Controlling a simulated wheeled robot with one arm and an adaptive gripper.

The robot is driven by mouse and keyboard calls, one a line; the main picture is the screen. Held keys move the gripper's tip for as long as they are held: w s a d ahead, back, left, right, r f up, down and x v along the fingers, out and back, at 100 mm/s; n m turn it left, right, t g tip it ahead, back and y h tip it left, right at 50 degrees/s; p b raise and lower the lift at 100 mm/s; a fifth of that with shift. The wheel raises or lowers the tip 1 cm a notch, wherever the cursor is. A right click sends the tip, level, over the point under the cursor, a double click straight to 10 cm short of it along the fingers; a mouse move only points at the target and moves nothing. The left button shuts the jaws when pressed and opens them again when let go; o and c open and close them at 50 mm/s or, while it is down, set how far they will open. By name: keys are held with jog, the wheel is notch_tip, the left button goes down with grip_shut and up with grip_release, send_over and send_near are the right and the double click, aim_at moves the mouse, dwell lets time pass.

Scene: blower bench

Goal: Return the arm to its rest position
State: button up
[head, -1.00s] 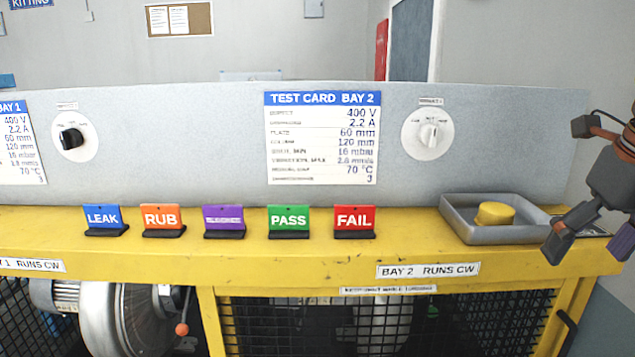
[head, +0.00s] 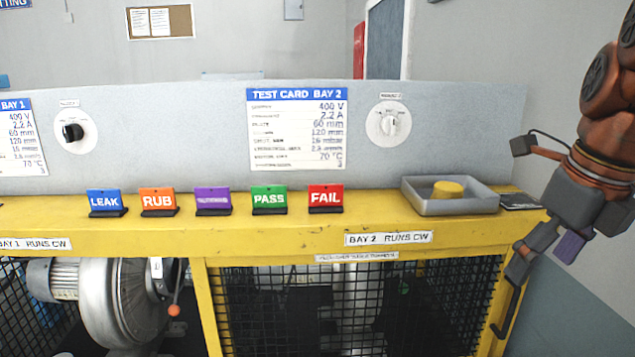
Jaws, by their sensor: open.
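My gripper (head: 543,258) is at the right of the head view, in front of the bench's right end. Its jaws are open and hold nothing that I can see. It hangs from my orange arm, pointing down and to the left. The yellow bench (head: 270,232) is to its left. A grey tray (head: 462,208) with a yellow round piece (head: 448,189) in it stands on the bench top, up and left of the gripper and apart from it.
Several coloured tags stand in a row on the ledge, from LEAK (head: 104,201) to FAIL (head: 326,196). A dark flat item (head: 519,201) lies right of the tray. A black handle (head: 507,312) is on the bench's right end. Open floor (head: 585,310) shows at the lower right.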

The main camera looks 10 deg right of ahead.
jog(key=s+a+f+n+g+y, duration=0.1)
jog(key=a+f+n, duration=0.4)
jog(key=f+n, duration=0.3)
jog(key=a+f+n+g, duration=0.1)
jog(key=a+f+n, duration=0.3)
jog(key=f+n, duration=0.4)
jog(key=s+a+f+n+g, duration=0.1)
jog(key=s+a+f+n, duration=0.2)
jog(key=f+n, duration=0.3)
jog(key=s+a+f+n+g+h, duration=0.1)
jog(key=s+a+f+n, duration=0.2)
jog(key=s+f+n, duration=0.3)
jog(key=f+n, duration=0.1)
jog(key=n, duration=0.4)
jog(key=shift+s+f+n+g+b, duration=0.2)
jog(key=shift+s+n+g+b, duration=0.1)
jog(key=shift+n+b, duration=0.1)
